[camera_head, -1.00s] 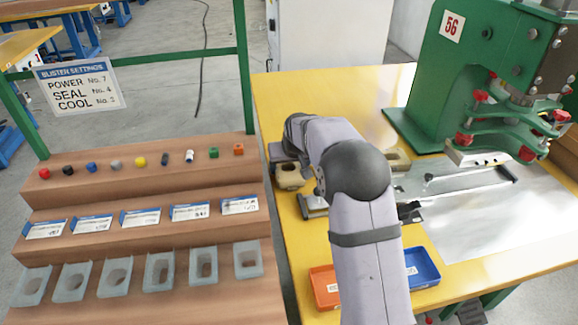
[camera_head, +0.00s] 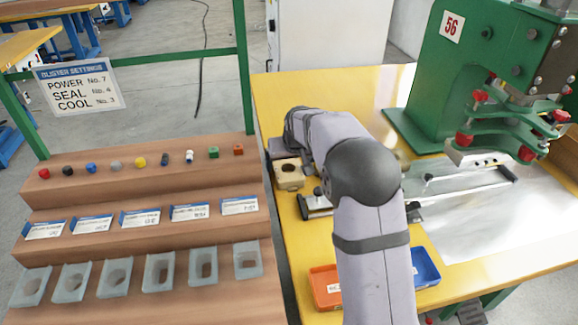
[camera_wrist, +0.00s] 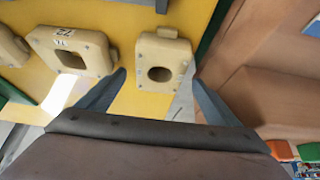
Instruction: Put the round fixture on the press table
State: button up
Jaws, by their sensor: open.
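The round fixture (camera_wrist: 163,48), a beige block with a roundish hole, lies on the yellow table in the wrist view. My gripper (camera_wrist: 160,76) is open and empty, its fingertips to either side of the fixture's near part in the picture; I cannot tell their height above it. A beige fixture (camera_head: 289,183) with a hole also shows left of my arm in the head view. The press table (camera_head: 455,182) lies below the green press, partly hidden by my arm.
A beige fixture with a squarish hole (camera_wrist: 92,62) sits close left of the round one, with another (camera_wrist: 10,48) at the left edge. The green press (camera_head: 440,85) stands at the back right. A stepped wooden stand (camera_head: 150,222) borders the table.

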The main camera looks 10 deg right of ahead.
jog(key=v, duration=0.9)
jog(key=shift+s+r, duration=0.1)
jog(key=s+r+g+p, duration=0.2)
jog(key=s+p, duration=0.7)
jog(key=s, duration=0.8)
jog(key=s+r+g+p, duration=0.2)
jog(key=s+g+p, duration=0.2)
jog(key=s+p, duration=0.5)
jog(key=s, duration=0.8)
jog(key=shift+d, duration=0.25)
